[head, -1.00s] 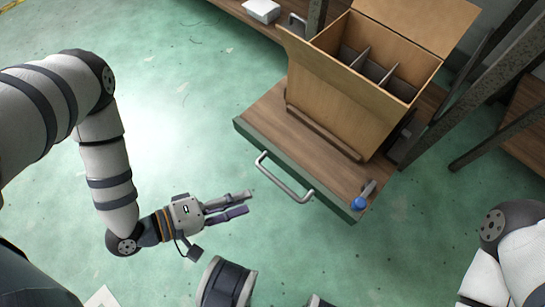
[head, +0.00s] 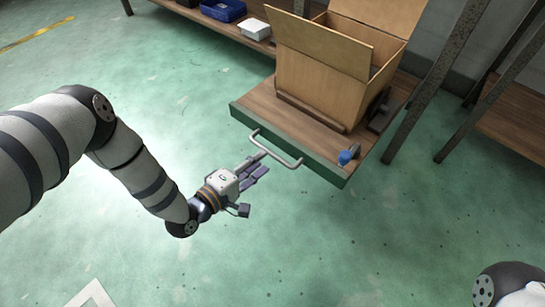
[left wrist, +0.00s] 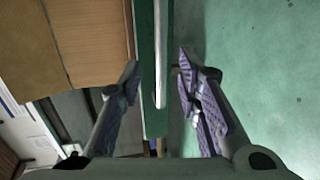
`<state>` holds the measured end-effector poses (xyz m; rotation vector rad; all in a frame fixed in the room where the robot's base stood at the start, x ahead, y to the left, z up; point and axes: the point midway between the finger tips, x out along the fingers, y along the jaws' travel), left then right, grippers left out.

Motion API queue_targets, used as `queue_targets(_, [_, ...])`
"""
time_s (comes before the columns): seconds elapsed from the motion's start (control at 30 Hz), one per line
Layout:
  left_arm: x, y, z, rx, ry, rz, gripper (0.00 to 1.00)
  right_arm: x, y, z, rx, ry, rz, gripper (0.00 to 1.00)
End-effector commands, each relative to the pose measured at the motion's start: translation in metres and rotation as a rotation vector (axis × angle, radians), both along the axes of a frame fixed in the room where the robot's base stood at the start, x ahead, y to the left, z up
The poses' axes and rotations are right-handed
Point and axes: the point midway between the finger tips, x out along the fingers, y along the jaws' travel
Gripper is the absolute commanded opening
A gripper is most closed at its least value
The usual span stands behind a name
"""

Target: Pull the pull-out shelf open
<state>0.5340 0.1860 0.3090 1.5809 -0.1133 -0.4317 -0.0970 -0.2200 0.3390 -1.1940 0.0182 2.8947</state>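The pull-out shelf (head: 262,98) is a wooden board with a dark green front edge. A grey bar handle (head: 281,158) stands out from that edge. My left gripper (head: 262,162) is in front of the shelf with its fingertips close to the handle. In the left wrist view, the left gripper (left wrist: 158,72) is open, and the handle (left wrist: 160,60) lies lengthwise between its two purple-padded fingers, with a gap on each side. I cannot tell how deep the bar sits between them. My right gripper is outside the frames.
An open cardboard box (head: 320,90) stands on the shelf. A blue-ended object (head: 346,157) sits at the shelf's front right corner. Metal posts (head: 440,80) rise at the right. A blue bin (head: 223,10) and a white box (head: 253,29) sit behind. The floor in front is clear.

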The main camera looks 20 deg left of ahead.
Motion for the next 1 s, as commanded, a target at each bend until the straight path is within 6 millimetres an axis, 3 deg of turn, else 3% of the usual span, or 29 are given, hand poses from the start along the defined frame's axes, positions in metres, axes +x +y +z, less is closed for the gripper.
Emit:
queue_targets(0.1, [0.026, -0.010, -0.011, 0.000, 0.002, -0.001, 0.31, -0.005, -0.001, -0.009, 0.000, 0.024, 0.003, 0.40])
queue_targets(0.23, [0.045, -0.017, -0.014, 0.000, 0.002, -0.002, 0.31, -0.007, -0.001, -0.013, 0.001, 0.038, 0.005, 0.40])
queue_targets(0.6, [0.055, -0.020, -0.013, 0.000, 0.001, -0.001, 0.31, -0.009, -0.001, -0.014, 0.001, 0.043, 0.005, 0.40])
queue_targets(0.73, [0.055, -0.020, -0.013, 0.000, 0.001, -0.001, 0.01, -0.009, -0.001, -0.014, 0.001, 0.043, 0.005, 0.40])
queue_targets(1.0, [0.057, -0.021, -0.014, 0.000, 0.001, -0.001, 0.00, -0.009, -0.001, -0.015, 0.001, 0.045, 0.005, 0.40])
